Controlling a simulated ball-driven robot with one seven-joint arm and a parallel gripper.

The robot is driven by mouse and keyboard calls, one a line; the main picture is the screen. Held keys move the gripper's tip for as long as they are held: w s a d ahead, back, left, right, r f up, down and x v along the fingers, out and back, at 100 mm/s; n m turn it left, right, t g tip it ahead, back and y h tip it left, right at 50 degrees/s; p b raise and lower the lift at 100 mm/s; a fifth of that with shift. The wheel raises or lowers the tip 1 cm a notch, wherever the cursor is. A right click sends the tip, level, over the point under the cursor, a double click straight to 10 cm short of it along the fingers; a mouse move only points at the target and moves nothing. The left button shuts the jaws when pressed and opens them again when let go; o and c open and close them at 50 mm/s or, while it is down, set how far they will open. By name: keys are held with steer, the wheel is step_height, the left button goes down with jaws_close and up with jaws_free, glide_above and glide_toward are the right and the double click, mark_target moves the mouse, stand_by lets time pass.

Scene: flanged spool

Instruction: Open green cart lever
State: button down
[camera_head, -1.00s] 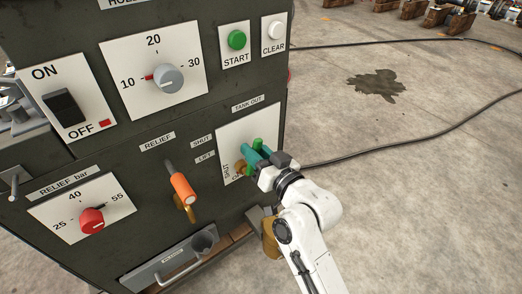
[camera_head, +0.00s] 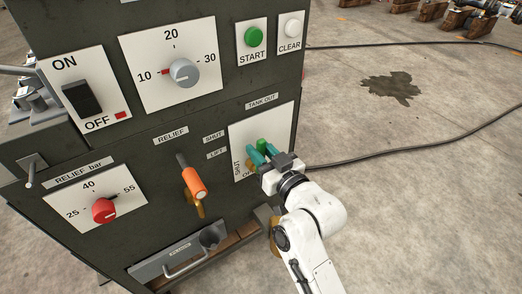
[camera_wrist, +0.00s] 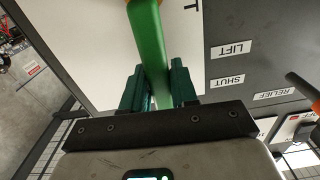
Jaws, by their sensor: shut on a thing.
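The green lever (camera_head: 262,145) is mounted on the white TANK OUT plate (camera_head: 287,121) at the right side of the dark cart front. My gripper (camera_head: 262,155) has teal fingers and is shut on the green lever. In the wrist view the green lever (camera_wrist: 149,48) runs up from between the two teal fingers (camera_wrist: 158,86) toward a brass part at the top edge. In the head view the fingers and wrist cover much of the lever and the lower plate, so its pivot is mostly hidden.
An orange-handled RELIEF lever (camera_head: 194,180) stands out from the panel left of my gripper. A red knob (camera_head: 104,210), a grey knob (camera_head: 184,73) and a black switch (camera_head: 82,97) are further left. A drawer handle (camera_head: 186,263) is below. Open floor lies right of the cart.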

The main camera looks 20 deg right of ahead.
steer(key=c, duration=1)
jaws_free()
steer(key=shift+o, duration=0.2)
steer(key=shift+s, duration=0.1)
steer(key=v, duration=1)
steer(key=shift+s+p, duration=0.35)
steer(key=shift+p, duration=0.05)
steer(key=shift+d, duration=0.1)
steer(key=s+d+f+g+h, duration=0.1)
steer(key=s+d+f+g, duration=0.1)
steer(key=s+f+g, duration=0.5)
steer(key=s+d+f+m+g+h, duration=0.1)
steer(key=s+d+f+g+h, duration=0.2)
steer(key=s, duration=0.4)
steer(key=s+d+f+m+g, duration=0.1)
steer(key=s+d+f+g, duration=0.2)
steer(key=s+f, duration=0.25)
steer(key=s+d+f+m+g+h, duration=0.2)
steer(key=s+d+f+g, duration=0.15)
steer(key=s, duration=0.45)
step_height(320, 180, up, 21)
steer(key=p, duration=2.2)
steer(key=shift+w+n, duration=0.3)
steer(key=shift+w, duration=0.15)
